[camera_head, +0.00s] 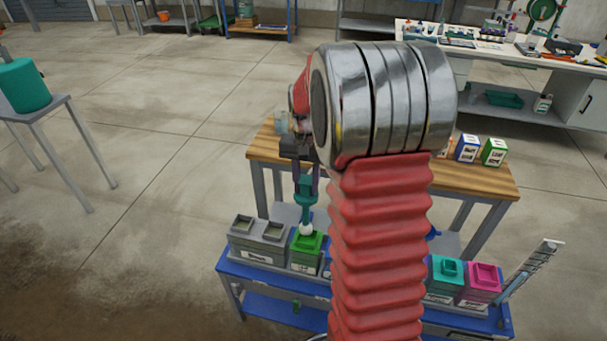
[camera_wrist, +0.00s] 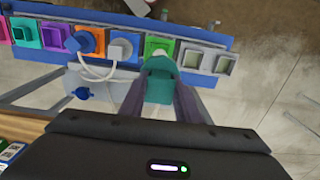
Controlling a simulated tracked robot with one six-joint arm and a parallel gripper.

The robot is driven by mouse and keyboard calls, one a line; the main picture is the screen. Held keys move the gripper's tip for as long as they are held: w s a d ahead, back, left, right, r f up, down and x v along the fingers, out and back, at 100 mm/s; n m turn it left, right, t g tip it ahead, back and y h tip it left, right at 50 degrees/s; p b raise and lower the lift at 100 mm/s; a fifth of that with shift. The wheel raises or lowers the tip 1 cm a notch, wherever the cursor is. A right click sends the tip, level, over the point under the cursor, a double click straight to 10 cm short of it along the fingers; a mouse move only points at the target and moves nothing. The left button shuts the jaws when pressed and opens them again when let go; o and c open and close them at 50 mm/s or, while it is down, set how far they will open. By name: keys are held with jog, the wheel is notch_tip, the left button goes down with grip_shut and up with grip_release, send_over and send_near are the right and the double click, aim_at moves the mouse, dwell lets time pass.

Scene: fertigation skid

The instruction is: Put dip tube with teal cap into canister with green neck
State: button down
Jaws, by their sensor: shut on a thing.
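My gripper (camera_head: 301,165) is shut on the dip tube's teal cap (camera_head: 306,190), with the tube hanging down. In the wrist view the teal cap (camera_wrist: 160,82) is between the fingers of my gripper (camera_wrist: 160,90). A round white end (camera_head: 306,229) shows below the cap, right at the canister with green neck (camera_head: 305,245). The green neck (camera_wrist: 158,43) also shows in the wrist view, just beyond the cap. The white end overlaps the opening in both views; I cannot tell whether it is inside or just above it.
Two grey canisters (camera_head: 257,240) stand left of the green one on the blue rack (camera_head: 270,277). Teal (camera_head: 445,275) and magenta (camera_head: 481,284) canisters stand right. A wooden bench (camera_head: 480,180) stands behind.

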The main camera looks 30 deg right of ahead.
aim_at(307, 224)
jog(key=shift+d, duration=0.2)
dwell(0.3)
jog(key=shift+f, duration=9)
jog(key=c, duration=1.3)
grip_release()
jog(key=shift+o, duration=0.2)
